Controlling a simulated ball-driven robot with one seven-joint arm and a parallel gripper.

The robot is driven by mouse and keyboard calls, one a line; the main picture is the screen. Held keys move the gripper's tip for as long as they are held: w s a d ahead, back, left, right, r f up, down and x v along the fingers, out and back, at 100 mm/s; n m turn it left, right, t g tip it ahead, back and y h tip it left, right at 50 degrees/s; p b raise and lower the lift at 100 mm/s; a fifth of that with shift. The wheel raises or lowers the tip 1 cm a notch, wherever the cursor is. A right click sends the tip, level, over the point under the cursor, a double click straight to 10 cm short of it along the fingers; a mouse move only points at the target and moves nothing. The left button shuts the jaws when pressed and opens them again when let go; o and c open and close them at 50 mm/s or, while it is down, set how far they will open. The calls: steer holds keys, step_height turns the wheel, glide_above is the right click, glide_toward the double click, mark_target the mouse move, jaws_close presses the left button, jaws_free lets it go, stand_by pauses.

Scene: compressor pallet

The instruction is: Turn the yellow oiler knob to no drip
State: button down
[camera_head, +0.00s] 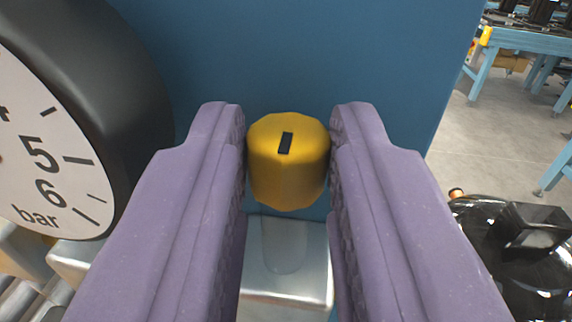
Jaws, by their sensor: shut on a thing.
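The yellow oiler knob (288,180) sits near the middle of the view, with a black mark on its top that leans slightly to the right. My gripper (288,145) has its two purple fingers on either side of the knob and is shut on it. The knob stands above a silver metal body (287,262). The lower part of that body is partly hidden by the fingers. No drip scale is visible.
A large black-rimmed pressure gauge (140,110) marked in bar is close on the left. A blue panel (290,50) stands behind the knob. A black machine part (520,250) is at lower right. Blue tables (530,40) stand farther back on grey floor.

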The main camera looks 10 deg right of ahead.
steer(key=c, duration=0.9)
jaws_free()
steer(key=s, duration=0.2)
steer(key=s+a, duration=0.1)
steer(key=s, duration=0.4)
steer(key=shift+s+a, duration=0.15)
steer(key=shift+s, duration=0.2)
